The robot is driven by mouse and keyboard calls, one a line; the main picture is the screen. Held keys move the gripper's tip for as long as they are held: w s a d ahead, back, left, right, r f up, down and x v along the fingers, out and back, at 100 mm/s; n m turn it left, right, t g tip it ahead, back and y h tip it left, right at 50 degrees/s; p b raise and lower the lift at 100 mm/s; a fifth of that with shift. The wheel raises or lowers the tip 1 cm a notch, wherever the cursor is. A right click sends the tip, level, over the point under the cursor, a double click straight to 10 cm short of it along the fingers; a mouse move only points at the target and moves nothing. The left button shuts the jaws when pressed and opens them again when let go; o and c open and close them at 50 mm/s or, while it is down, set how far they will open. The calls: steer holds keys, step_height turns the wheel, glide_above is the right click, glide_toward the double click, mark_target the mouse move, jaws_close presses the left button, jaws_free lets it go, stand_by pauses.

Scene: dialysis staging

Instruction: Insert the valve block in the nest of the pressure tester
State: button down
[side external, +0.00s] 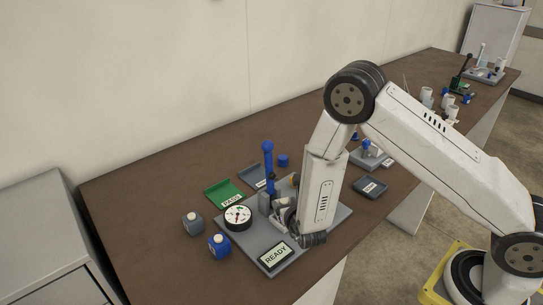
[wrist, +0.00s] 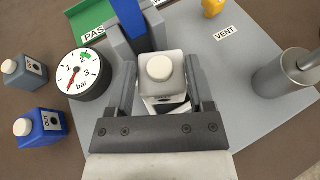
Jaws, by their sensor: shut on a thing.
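The valve block (wrist: 160,72), pale grey with a round white cap, sits between the fingers of my gripper (wrist: 164,88) in the wrist view. My gripper is shut on it. The pressure tester is a grey base plate (side external: 330,222) with a round dial gauge (wrist: 83,74), a screen reading READY (side external: 275,255) and a raised blue lever (side external: 268,160). The block is over the plate, right of the gauge and close to the grey upright (wrist: 122,50) under the lever. The nest is hidden below the block, so I cannot tell whether the block is seated. My wrist covers much of this in the side view.
A grey block (side external: 193,223) and a blue block (side external: 219,245) stand left of the tester. A green PASS tray (side external: 222,192) lies behind it. A metal cylinder (wrist: 284,76) and a yellow part by the VENT label (wrist: 226,33) are on the plate's right. A dark tray (side external: 370,187) is farther right.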

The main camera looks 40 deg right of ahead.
steer(key=shift+s+f, duration=0.2)
steer(key=shift+f, duration=0.35)
steer(key=shift+s+f, duration=0.2)
steer(key=shift+f, duration=0.3)
steer(key=shift+d+f, duration=0.1)
steer(key=shift+f, duration=0.05)
jaws_free()
steer(key=shift+w, duration=0.1)
steer(key=shift+s+a+r, duration=0.45)
steer(key=shift+s, duration=0.15)
steer(key=shift+v, duration=3.15)
steer(key=shift+d, duration=0.15)
